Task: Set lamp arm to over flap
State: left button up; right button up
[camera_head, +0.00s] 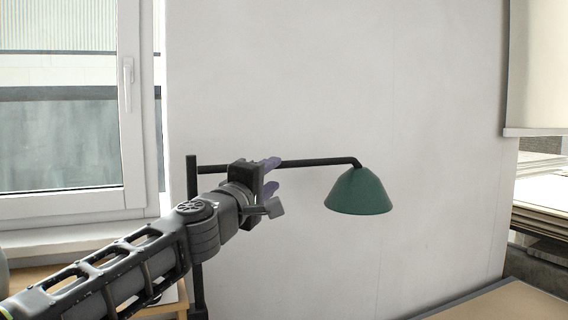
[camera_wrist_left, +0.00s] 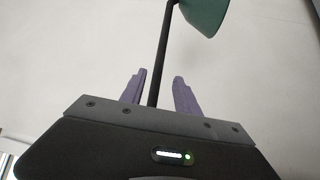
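The lamp has a dark post (camera_head: 192,175), a thin black horizontal arm (camera_head: 315,162) and a green cone shade (camera_head: 360,192) at the arm's right end. My left gripper (camera_head: 276,174) is at the lamp arm, between post and shade, and hides part of it. Its two purple fingers are apart. In the left wrist view the black lamp arm (camera_wrist_left: 162,50) runs up between the open fingers (camera_wrist_left: 160,76), with no clear contact, to the green shade (camera_wrist_left: 205,14). I cannot tell how deep it sits between them. My right gripper is not in view. No flap can be identified for certain.
A brown board or tabletop with a grey edge (camera_head: 500,302) is at the bottom right. A rack with stacked sheets (camera_head: 540,192) stands at the right. A window (camera_head: 65,110) is at the left. A plain white wall (camera_head: 430,100) is behind the lamp.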

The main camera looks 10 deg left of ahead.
aim_at(283, 167)
pick_arm(q)
jog(key=shift+w+d+r, duration=0.1)
jog(key=shift+w+r, duration=0.05)
jog(key=p+x, duration=0.2)
jog(key=x, duration=0.5)
dwell(0.3)
grip_shut()
dwell(0.4)
dwell(1.0)
